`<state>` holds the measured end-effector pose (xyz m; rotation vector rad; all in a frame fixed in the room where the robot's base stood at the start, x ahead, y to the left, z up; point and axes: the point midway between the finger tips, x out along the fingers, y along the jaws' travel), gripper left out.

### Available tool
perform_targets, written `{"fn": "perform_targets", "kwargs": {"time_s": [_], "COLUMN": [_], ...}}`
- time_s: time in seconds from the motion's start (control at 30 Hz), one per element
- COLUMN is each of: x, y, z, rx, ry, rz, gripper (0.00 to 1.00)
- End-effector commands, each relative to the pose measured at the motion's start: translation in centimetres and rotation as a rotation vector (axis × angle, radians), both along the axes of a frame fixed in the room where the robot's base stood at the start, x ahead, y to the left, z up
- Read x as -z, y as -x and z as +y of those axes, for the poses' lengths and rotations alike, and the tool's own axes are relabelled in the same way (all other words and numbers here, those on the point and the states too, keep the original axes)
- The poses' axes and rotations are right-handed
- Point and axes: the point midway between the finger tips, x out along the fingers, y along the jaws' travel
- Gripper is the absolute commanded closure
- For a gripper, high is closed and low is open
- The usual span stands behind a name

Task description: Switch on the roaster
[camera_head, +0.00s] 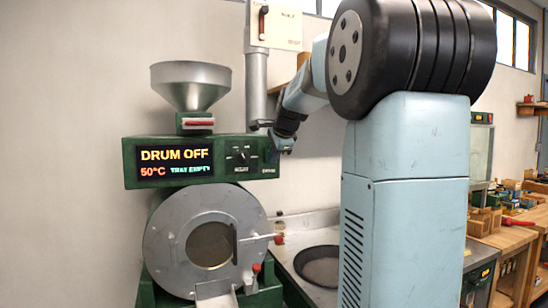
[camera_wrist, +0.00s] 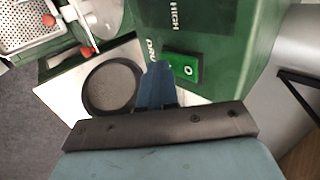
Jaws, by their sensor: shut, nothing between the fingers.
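The green roaster (camera_head: 130,165) stands at the left in the head view, its display (camera_head: 176,162) reading "DRUM OFF", "50°C" and "TRAY EMPTY". In the wrist view a green rocker switch (camera_wrist: 184,68) with a white "O" sits on the green housing beside lettering that starts "DRU". My gripper (camera_head: 284,146) is at the right end of the control box in the head view. In the wrist view its blue fingers (camera_wrist: 158,68) are shut and empty, their tips overlapping the switch's left end. I cannot tell whether they touch it.
A metal hopper (camera_head: 192,84) tops the roaster, and a round drum door (camera_head: 165,240) with a red-tipped handle is below. A dark round pan (camera_head: 303,262) lies on the metal bench at right. A grey pipe (camera_head: 257,90) rises behind my gripper. Wooden workbenches (camera_head: 508,238) stand far right.

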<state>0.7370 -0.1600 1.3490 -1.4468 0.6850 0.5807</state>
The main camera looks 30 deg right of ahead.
Motion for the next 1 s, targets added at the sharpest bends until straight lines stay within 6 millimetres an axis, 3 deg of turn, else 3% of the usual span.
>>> {"fn": "perform_targets", "kwargs": {"time_s": [0.47, 1.0], "x": [0.2, -1.7], "y": [-0.5, -0.5], "z": [0.1, 0.1], "rx": [-0.001, -0.001], "ry": [0.0, 0.002], "rz": [0.001, -0.008], "gripper": [1.0, 1.0]}}
